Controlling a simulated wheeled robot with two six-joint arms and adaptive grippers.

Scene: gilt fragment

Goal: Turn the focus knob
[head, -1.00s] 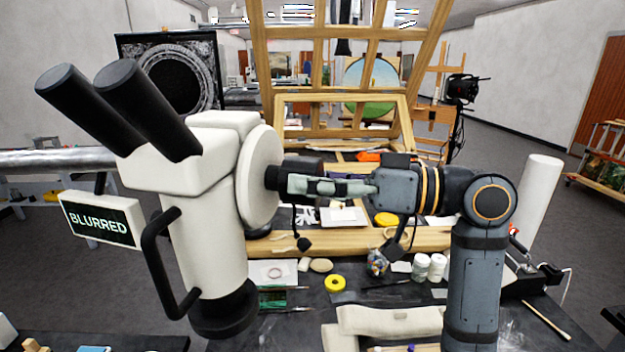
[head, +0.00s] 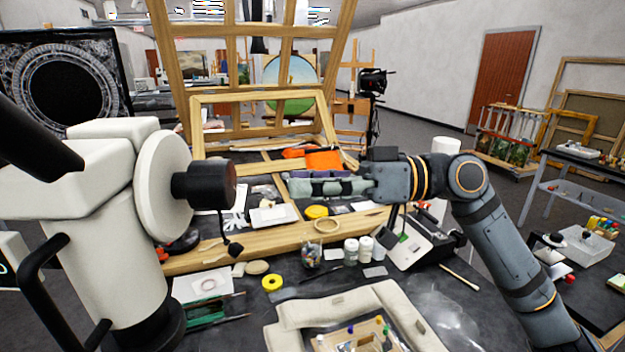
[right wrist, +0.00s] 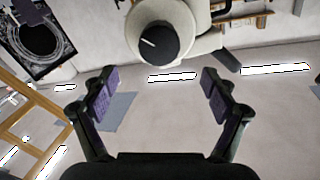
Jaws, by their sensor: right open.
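The focus knob (head: 212,185) is a black cylinder on the round cream side plate (head: 163,187) of the white microscope (head: 100,235). In the right wrist view the knob (right wrist: 152,42) shows end-on, with a short white line on its face. My right gripper (head: 288,186) is right of the knob, pointing at it, with a gap between. In the right wrist view its two padded fingers (right wrist: 158,90) are wide apart and empty, and the knob appears beyond their tips. The left gripper is not in view.
A wooden easel frame (head: 262,95) stands behind the bench. The air between gripper and knob looks clear.

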